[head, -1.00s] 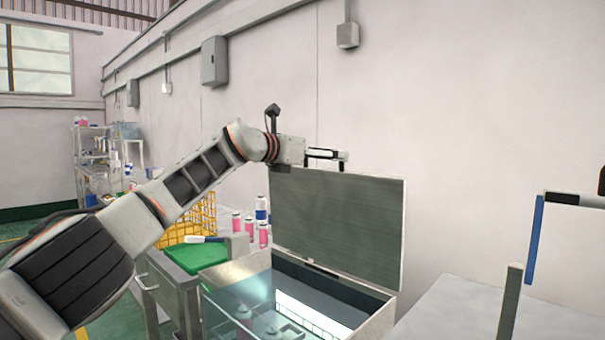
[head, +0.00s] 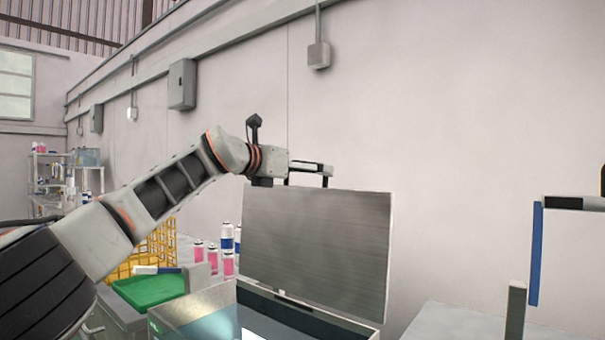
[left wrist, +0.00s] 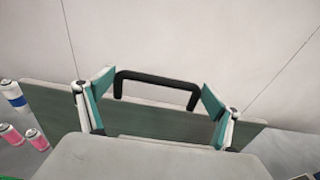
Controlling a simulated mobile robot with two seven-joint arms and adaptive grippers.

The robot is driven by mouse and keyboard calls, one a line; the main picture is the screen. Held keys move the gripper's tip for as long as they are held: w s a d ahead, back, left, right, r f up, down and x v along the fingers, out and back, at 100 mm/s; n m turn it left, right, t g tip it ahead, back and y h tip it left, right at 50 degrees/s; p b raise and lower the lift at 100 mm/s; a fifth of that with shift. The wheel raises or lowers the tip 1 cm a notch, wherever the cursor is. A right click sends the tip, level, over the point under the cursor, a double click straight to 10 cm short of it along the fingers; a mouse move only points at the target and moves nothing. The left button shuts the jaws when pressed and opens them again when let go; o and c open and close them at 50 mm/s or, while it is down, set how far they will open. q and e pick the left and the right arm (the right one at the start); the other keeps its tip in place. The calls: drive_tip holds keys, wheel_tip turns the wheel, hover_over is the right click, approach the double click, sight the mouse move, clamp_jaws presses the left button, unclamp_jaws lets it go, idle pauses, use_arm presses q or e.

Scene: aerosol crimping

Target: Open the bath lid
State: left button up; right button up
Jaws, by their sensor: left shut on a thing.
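The bath lid (head: 316,245) is a grey brushed panel. It stands raised, close to upright, at the back edge of the bath (head: 215,298), and its face shows. The bath's near part is cut off by the bottom of the head view. My left gripper (head: 308,172) is at the lid's top edge, shut on the black lid handle (left wrist: 158,78). In the left wrist view its two teal fingers (left wrist: 157,82) stand at either end of the handle, with the lid (left wrist: 55,103) behind. My right gripper is not seen.
Pink and blue-white cans (head: 227,252), a green tray (head: 150,288) and a yellow rack (head: 158,240) are left of the bath. A pale wall (head: 440,130) rises behind. A white block with a blue edge (head: 537,255) stands at right, above a pale tabletop (head: 450,325).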

use_arm(q)
drive_tip(key=o, duration=1.3)
drive_tip(key=shift+s+r, duration=0.2)
drive_tip(key=shift+r, duration=0.25)
drive_tip(key=shift+w+f, duration=0.1)
drive_tip(key=shift+f, duration=0.1)
drive_tip(key=shift+a, duration=0.1)
drive_tip(key=v, duration=1.2)
drive_tip(key=shift+r, duration=0.2)
